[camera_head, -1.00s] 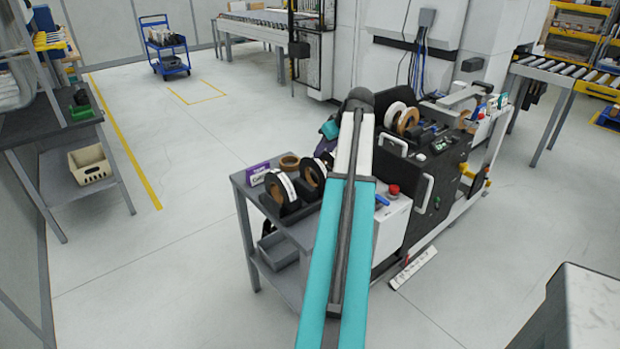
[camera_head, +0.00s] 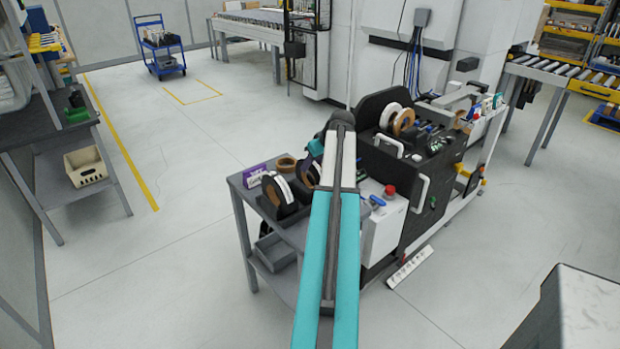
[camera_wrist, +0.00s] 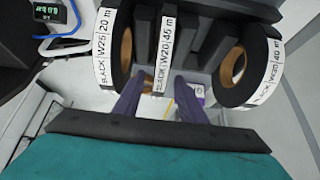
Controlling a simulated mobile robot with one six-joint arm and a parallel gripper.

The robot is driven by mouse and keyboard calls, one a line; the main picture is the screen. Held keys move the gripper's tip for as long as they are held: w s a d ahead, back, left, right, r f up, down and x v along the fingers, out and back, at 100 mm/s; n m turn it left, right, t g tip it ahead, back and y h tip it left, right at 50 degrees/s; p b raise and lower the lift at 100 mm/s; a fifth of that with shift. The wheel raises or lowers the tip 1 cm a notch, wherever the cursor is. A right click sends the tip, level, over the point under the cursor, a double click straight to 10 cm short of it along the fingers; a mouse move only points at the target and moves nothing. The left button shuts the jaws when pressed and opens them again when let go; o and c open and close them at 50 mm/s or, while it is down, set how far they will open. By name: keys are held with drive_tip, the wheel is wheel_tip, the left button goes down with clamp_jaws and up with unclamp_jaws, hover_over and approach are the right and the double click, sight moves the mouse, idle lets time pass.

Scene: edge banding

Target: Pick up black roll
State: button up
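Several black rolls with white labels stand on a grey cart. In the head view, one black roll (camera_head: 281,196) stands at the cart's near left, with another black roll (camera_head: 307,174) behind it, partly hidden by my arm. In the wrist view, a left black roll (camera_wrist: 119,50), a middle one seen edge-on (camera_wrist: 167,45) and a right one (camera_wrist: 247,68) stand side by side, each with printed numbers. My gripper (camera_wrist: 160,92) has its two purple fingers apart, below the middle roll in the picture. No roll is seen held. The fingers are mostly hidden in the head view.
The grey cart (camera_head: 262,229) also carries a purple box (camera_head: 256,174) and a brown roll (camera_head: 286,163). A black banding machine (camera_head: 412,176) stands to the right. A display (camera_wrist: 55,14) shows at the wrist view's upper left. Open floor lies to the cart's left.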

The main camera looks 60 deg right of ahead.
drive_tip(key=shift+w+f, duration=0.15)
drive_tip(key=shift+f, duration=0.1)
drive_tip(key=shift+p+x, duration=0.5)
drive_tip(key=shift+x, duration=0.35)
drive_tip(key=shift+p+x, duration=0.5)
drive_tip(key=shift+x, duration=1.25)
drive_tip(key=shift+d+r, duration=0.1)
drive_tip(key=shift+d, duration=0.05)
drive_tip(key=shift+c, duration=0.5)
clamp_jaws()
